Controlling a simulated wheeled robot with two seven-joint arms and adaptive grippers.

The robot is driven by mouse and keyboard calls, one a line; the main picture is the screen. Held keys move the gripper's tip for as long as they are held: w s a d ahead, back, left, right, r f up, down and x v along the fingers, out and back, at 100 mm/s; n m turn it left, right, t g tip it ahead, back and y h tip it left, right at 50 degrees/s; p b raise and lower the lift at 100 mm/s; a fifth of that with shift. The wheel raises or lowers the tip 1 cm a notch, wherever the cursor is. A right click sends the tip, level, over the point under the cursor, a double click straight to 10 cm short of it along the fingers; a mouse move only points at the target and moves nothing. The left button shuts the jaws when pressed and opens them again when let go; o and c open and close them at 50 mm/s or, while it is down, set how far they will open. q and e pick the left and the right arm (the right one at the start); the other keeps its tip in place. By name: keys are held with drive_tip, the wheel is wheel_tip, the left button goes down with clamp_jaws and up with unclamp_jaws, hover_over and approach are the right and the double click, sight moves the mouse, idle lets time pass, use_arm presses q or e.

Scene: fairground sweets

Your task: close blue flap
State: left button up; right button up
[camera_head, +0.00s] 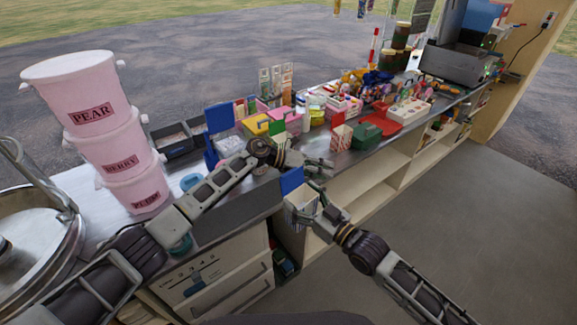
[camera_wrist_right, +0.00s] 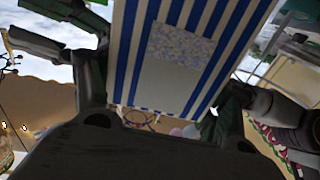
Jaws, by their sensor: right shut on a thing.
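A small blue-and-white striped box (camera_head: 299,207) is held above the floor, just off the counter's front edge. Its blue flap (camera_head: 291,180) stands up and open on the far side. My right gripper (camera_head: 317,207) is shut on the box; the right wrist view shows the striped wall (camera_wrist_right: 178,60) between its fingers. My left gripper (camera_head: 312,165) is just above and beyond the box, close to the blue flap. I cannot tell whether it touches the flap, or whether its fingers are open.
The counter behind is crowded: a blue-lidded container (camera_head: 219,117), a striped red box (camera_head: 341,137), a green box (camera_head: 366,135) and a red tray (camera_head: 392,115). Pink buckets (camera_head: 104,115) are stacked at left. Open shelves (camera_head: 345,190) lie under the counter. The floor at right (camera_head: 470,220) is clear.

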use_arm(q)
drive_tip(key=s+a+r+m+g+y, duration=0.1)
drive_tip(key=s+r+m+y, duration=0.1)
drive_tip(key=r, duration=0.3)
drive_tip(key=s+a+r+m+g+y, duration=0.1)
drive_tip(key=s+r+g+y, duration=0.15)
drive_tip(key=r, duration=0.25)
wheel_tip(320, 180, up, 12)
drive_tip(key=t+y, duration=0.2)
drive_tip(key=y, duration=0.6)
hover_over(289, 172)
drive_tip(key=w+a, duration=0.1)
drive_tip(key=w, duration=0.1)
drive_tip(key=shift+a+f, duration=0.15)
drive_tip(key=shift+a, duration=0.05)
drive_tip(key=shift+f, duration=0.2)
drive_tip(key=shift+s+d+f, duration=0.2)
drive_tip(key=shift+s+f, duration=0.05)
drive_tip(key=shift+f, duration=1.65)
drive_tip(key=shift+s+d+f, duration=0.25)
drive_tip(key=shift+s+f, duration=0.05)
drive_tip(key=shift+f, duration=1.65)
drive_tip(key=shift+s+d+f, duration=0.2)
drive_tip(key=shift+s+f, duration=0.05)
drive_tip(key=shift+f, duration=1.65)
drive_tip(key=shift+c, duration=0.3)
clamp_jaws()
